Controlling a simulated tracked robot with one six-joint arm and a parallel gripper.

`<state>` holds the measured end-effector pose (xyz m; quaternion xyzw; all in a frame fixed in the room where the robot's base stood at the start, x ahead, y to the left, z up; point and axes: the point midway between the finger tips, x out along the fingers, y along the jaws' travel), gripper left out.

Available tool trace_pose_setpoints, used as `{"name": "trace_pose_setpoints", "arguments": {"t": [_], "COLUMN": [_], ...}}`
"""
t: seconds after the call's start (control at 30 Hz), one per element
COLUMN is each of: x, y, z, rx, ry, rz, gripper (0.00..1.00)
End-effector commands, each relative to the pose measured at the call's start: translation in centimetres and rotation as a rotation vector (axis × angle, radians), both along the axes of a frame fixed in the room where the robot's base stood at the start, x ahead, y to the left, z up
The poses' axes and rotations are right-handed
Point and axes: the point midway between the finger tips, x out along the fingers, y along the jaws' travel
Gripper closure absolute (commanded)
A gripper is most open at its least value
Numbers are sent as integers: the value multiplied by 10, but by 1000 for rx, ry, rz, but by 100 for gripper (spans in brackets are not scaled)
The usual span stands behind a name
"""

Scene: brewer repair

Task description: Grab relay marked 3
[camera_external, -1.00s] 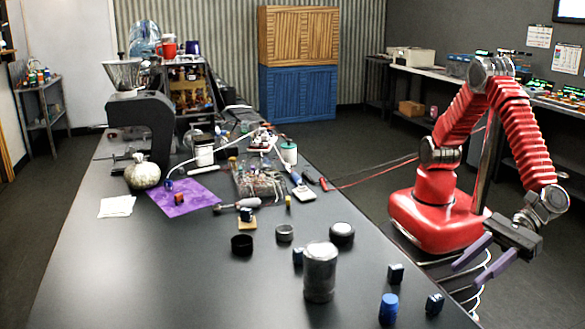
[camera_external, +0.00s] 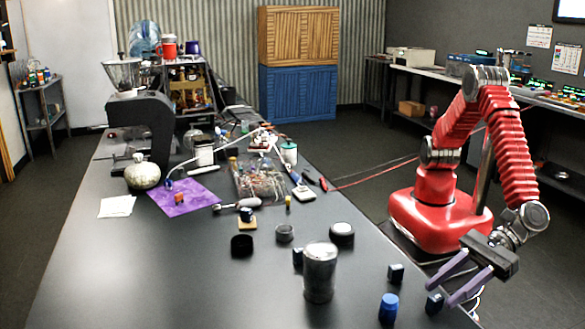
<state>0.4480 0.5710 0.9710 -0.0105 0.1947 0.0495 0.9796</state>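Several small dark blue blocks that look like relays are on the black workbench (camera_external: 180,275). One relay (camera_external: 434,304) is at the bench's right front edge, one (camera_external: 395,273) is a little behind it, and one (camera_external: 297,257) is partly hidden by a grey canister. Another dark block (camera_external: 246,214) sits on a small yellow base. I cannot read any number on them. My gripper (camera_external: 439,295) is open and empty, its two purple fingers pointing down-left. The fingertips are close to the front right relay; I cannot tell whether they touch it.
A grey canister (camera_external: 320,275) and a blue cylinder (camera_external: 389,308) stand near the relays. Low round containers (camera_external: 285,233) lie behind. A purple mat (camera_external: 185,196), a wired board (camera_external: 260,180) and a brewer (camera_external: 140,125) are farther back. The left front bench is clear.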

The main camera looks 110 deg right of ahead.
Motion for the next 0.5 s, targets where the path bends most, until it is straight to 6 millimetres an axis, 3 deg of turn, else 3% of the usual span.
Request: {"name": "trace_pose_setpoints", "arguments": {"t": [0.13,0.5], "x": [12,14], "y": [1,2], "z": [-5,-6], "rx": [1,1], "ry": [1,0], "rz": [0,1], "gripper": [61,61]}}
